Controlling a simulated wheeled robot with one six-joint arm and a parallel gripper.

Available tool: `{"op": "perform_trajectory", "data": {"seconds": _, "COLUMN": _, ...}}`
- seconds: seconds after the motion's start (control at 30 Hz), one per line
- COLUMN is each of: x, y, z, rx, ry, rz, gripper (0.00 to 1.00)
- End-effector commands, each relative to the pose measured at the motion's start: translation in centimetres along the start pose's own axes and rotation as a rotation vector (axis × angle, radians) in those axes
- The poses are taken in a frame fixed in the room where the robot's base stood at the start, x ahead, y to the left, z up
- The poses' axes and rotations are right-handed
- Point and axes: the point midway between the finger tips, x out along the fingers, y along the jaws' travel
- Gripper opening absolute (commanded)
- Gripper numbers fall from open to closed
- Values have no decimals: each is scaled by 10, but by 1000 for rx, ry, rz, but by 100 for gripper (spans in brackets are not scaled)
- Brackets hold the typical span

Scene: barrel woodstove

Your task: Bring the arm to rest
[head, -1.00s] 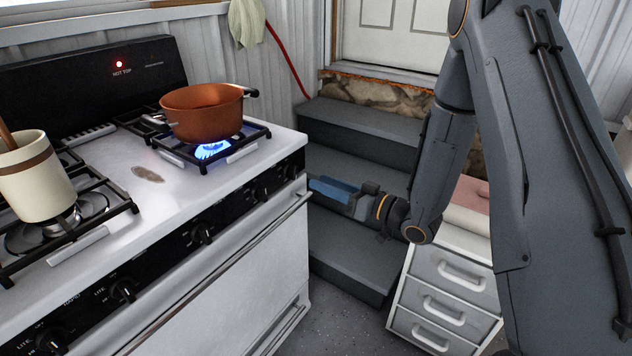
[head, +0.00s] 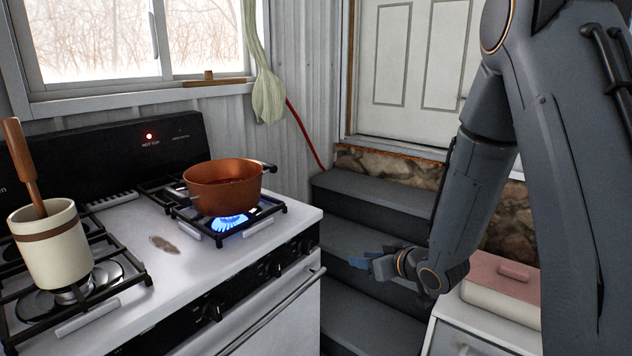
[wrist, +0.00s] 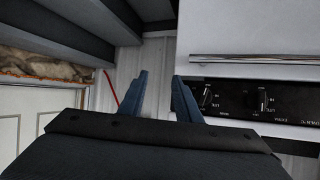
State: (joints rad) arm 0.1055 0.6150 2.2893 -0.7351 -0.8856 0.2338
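My gripper (head: 373,262) is in the middle of the head view, in front of the grey steps and to the right of the stove. In the wrist view its two blue fingers (wrist: 160,95) stand apart with nothing between them. The wrist view is turned over, with the stove front and its knobs at the upper right. My arm (head: 475,190) hangs bent on the right side of the head view, clear of the stove.
The white stove (head: 270,300) has a lit burner under a copper pot (head: 222,190). A cream crock (head: 55,250) with a wooden handle stands at left. Grey steps (head: 350,235) rise to a door (head: 410,70). A white drawer unit (head: 480,330) carries a pink-lidded box (head: 505,272).

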Motion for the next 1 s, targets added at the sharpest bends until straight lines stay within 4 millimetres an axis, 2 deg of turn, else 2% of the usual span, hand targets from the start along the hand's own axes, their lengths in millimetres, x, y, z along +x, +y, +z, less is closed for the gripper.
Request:
{"op": "perform_trajectory", "data": {"seconds": 0.1, "x": -32, "y": 18, "z": 8, "rx": 14, "ry": -167, "rz": 139, "gripper": 30}}
{"op": "perform_trajectory", "data": {"seconds": 0.27, "x": -91, "y": 25, "z": 32, "rx": 84, "ry": -406, "rz": 282, "gripper": 30}}
{"op": "perform_trajectory", "data": {"seconds": 0.43, "x": -166, "y": 1, "z": 60, "rx": 204, "ry": -659, "rz": 360, "gripper": 30}}
{"op": "perform_trajectory", "data": {"seconds": 0.6, "x": -235, "y": -45, "z": 82, "rx": 334, "ry": -875, "rz": 355, "gripper": 30}}
{"op": "perform_trajectory", "data": {"seconds": 0.7, "x": -262, "y": -69, "z": 90, "rx": 390, "ry": -959, "rz": 335, "gripper": 30}}
{"op": "perform_trajectory", "data": {"seconds": 0.8, "x": -278, "y": -84, "z": 94, "rx": 424, "ry": -1010, "rz": 317, "gripper": 30}}
{"op": "perform_trajectory", "data": {"seconds": 1.0, "x": -285, "y": -92, "z": 96, "rx": 439, "ry": -1034, "rz": 308, "gripper": 30}}
